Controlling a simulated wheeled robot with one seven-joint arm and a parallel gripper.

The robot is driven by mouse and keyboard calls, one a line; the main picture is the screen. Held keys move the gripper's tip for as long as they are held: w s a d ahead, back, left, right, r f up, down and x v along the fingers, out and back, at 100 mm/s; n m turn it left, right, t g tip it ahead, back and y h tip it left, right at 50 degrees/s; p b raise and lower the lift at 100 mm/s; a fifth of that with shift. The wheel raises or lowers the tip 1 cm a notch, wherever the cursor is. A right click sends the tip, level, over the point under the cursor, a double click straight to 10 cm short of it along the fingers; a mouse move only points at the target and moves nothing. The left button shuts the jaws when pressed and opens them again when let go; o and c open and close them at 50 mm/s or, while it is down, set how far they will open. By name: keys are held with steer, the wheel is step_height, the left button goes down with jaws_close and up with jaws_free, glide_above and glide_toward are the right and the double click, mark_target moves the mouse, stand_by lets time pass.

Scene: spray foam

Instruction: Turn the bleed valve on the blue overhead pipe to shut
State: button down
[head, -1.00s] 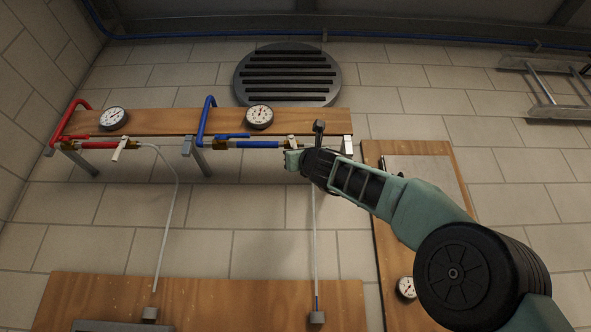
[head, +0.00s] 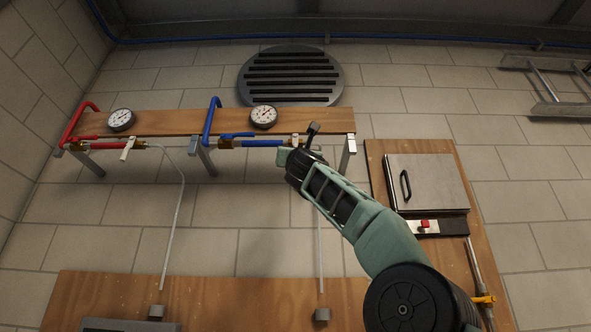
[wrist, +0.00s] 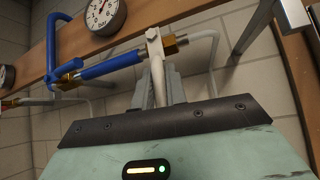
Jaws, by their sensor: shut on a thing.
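The blue pipe (head: 258,143) runs level along the overhead wooden board and also shows in the wrist view (wrist: 113,67). At its right end is a brass fitting (wrist: 173,44) with the bleed valve's pale lever (wrist: 156,62). The lever points from the fitting toward my gripper, across the pipe's line. My gripper (wrist: 163,88) is shut on the lever, with its grey fingers on either side of it. In the head view my gripper (head: 287,156) is just under the right end of the blue pipe and hides most of the lever.
A red pipe (head: 118,147) with its own pale lever (head: 127,150) lies to the left. Round gauges (head: 264,117) sit on the board (head: 190,122). A metal bracket (head: 347,152) stands close right of my gripper. A handled metal box (head: 428,182) is at right.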

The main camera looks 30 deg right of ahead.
steer(key=c, duration=1.4)
jaws_free()
steer(key=shift+c, duration=0.2)
steer(key=shift+a, duration=0.1)
steer(key=shift+f, duration=0.1)
steer(key=b+v, duration=1.5)
steer(key=v, duration=0.2)
steer(key=shift+s, duration=0.1)
